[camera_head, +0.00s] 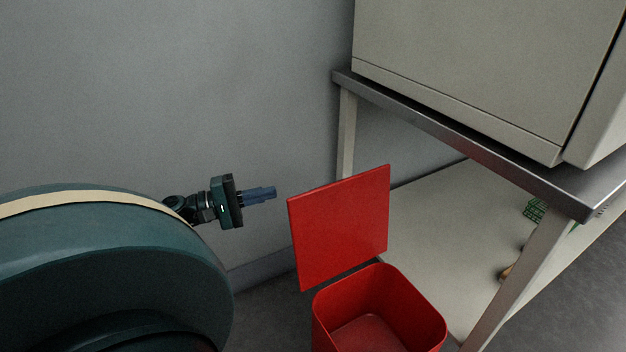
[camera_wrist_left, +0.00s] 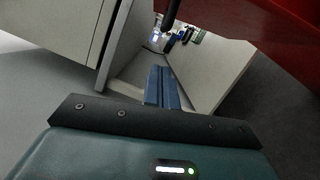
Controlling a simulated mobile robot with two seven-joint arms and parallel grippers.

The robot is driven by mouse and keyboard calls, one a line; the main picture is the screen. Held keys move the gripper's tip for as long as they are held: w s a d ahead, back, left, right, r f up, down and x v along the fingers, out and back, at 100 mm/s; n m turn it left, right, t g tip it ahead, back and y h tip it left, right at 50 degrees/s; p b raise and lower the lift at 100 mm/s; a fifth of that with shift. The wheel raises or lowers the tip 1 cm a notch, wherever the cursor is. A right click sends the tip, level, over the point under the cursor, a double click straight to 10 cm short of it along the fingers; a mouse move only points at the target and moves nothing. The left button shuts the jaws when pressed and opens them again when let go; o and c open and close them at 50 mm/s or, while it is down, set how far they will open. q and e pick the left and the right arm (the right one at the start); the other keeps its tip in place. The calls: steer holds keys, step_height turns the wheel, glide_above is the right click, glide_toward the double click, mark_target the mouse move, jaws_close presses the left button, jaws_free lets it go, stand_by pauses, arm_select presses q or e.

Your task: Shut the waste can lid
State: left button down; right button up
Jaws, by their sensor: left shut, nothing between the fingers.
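The red waste can (camera_head: 432,318) stands open on the floor at the bottom of the head view, and its inside looks empty. Its square red lid (camera_head: 340,228) stands raised, nearly upright, at the can's back left side. My left gripper (camera_head: 274,193) is to the left of the lid's upper edge, apart from it in the picture, with its fingers shut and empty. In the left wrist view the shut fingers (camera_wrist_left: 162,88) point away from the camera. A red surface (camera_wrist_left: 290,30), likely the lid, fills the upper right corner there. My right gripper is not in view.
A metal-topped table (camera_head: 450,150) with a large beige box-like unit (camera_head: 470,70) stands to the right. Its lower shelf (camera_head: 435,225) lies close behind the can. A grey wall (camera_head: 200,80) runs behind my left gripper.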

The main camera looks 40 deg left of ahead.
mark_target(316, 191)
arm_select(q)
steer(key=shift+w+d+r+b, duration=0.2)
steer(key=shift+w+d+r, duration=0.05)
steer(key=shift+w+d, duration=1.1)
steer(key=shift+w+d+r+b, duration=0.2)
steer(key=shift+w+d+r, duration=0.1)
steer(key=shift+w+d, duration=1.1)
steer(key=shift+w+d+r+b, duration=0.25)
steer(key=shift+w+d, duration=0.8)
steer(key=shift+d, duration=0.55)
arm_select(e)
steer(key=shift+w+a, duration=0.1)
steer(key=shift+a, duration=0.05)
